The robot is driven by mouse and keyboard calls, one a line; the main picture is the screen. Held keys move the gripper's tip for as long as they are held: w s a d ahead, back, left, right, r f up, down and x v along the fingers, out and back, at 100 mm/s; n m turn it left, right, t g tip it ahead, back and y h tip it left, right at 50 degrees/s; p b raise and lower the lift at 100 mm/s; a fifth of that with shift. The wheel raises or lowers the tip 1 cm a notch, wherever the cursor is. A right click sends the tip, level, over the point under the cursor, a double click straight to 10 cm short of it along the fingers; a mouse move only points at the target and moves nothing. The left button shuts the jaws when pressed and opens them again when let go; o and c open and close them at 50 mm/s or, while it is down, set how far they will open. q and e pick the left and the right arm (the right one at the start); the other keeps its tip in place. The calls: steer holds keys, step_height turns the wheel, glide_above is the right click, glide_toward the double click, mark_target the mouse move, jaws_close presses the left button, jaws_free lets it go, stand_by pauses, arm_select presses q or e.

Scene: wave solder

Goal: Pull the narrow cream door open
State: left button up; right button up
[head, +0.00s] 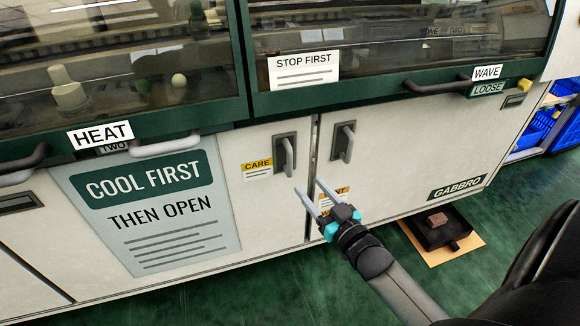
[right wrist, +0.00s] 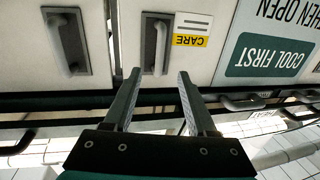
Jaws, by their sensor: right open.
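Two cream doors meet at a dark upright seam on the machine front, both apparently shut. The left door (head: 265,212) carries a yellow CARE label and a dark upright bar handle (head: 286,155). The right door (head: 400,150) has a similar handle (head: 344,141). My right gripper (head: 307,187) is open and empty, below the handles near the seam. In the right wrist view, which is upside down, its fingers (right wrist: 156,75) point toward the left door's handle (right wrist: 157,42), apart from it. My left gripper is not in view.
Glass hoods with green rails and bar handles (head: 440,86) run above the doors. A large COOL FIRST poster (head: 150,205) is at left. Blue crates (head: 545,125) stand at far right.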

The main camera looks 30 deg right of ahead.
mark_target(292, 166)
steer(key=w+b, duration=0.1)
steer(key=w, duration=0.3)
steer(key=w+b, duration=0.2)
steer(key=w, duration=0.3)
steer(key=shift+w+d+f, duration=0.1)
steer(key=shift+w+d, duration=0.1)
steer(key=shift+w, duration=0.05)
arm_select(q)
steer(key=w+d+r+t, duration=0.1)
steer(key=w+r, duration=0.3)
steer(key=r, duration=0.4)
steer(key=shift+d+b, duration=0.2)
steer(key=shift+b, duration=0.25)
arm_select(e)
steer(key=shift+w, duration=0.7)
steer(key=shift+c, duration=0.2)
jaws_close()
